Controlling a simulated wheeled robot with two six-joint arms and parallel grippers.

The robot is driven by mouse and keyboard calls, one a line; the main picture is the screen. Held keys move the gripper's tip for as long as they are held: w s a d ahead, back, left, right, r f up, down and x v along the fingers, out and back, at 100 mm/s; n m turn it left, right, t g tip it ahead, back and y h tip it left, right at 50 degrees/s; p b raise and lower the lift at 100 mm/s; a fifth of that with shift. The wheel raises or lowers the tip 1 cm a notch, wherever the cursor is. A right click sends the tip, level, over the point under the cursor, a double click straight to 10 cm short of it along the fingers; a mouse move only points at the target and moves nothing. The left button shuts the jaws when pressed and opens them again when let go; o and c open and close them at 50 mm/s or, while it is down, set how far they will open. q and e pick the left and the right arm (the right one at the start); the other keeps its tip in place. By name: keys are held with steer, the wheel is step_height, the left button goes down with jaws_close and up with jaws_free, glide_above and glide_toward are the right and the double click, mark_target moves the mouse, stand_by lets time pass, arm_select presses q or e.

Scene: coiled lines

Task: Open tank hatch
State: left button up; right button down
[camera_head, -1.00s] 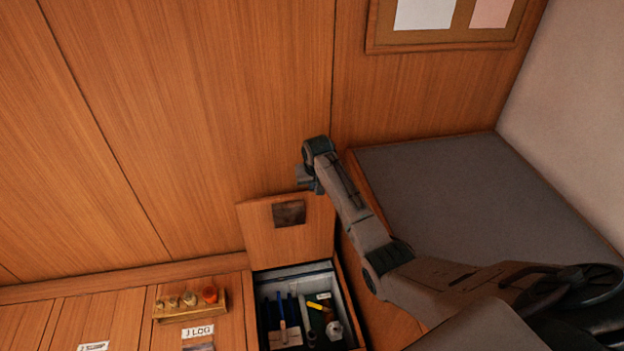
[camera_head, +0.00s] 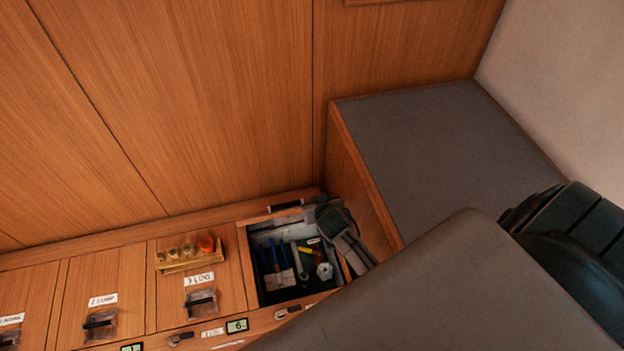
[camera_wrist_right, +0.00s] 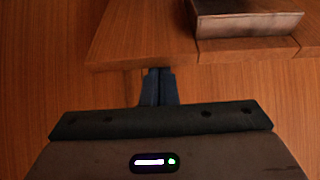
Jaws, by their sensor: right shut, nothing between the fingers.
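A square floor hatch stands open, and its compartment (camera_head: 263,290) holds several tools. Its wooden lid (camera_head: 262,217) shows as a narrow, foreshortened strip along the back edge, with a dark handle (camera_head: 287,207). I cannot read a label on this hatch or tell whether it is the tank hatch. My right gripper (camera_head: 322,208) is at the back right corner of the opening, partly hidden by its own wrist. In the right wrist view its fingers (camera_wrist_right: 158,78) are shut and empty, close to the edge of a wooden panel (camera_wrist_right: 140,35); contact cannot be told. My left gripper is not in view.
Shut hatches labelled LOG (camera_head: 232,270) and SUMP (camera_head: 75,305) lie to the left. A grey-topped bench (camera_head: 430,150) rises at the right, and a wood-panelled wall closes the back.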

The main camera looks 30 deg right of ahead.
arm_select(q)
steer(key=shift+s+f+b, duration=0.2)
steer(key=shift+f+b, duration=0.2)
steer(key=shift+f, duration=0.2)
arm_select(e)
steer(key=shift+s+a+f, duration=0.3)
steer(key=shift+s+f, duration=0.45)
steer(key=shift+s, duration=0.2)
steer(key=shift+s+a+f, duration=0.25)
steer(key=shift+s+f, duration=0.45)
steer(key=shift+s, duration=0.25)
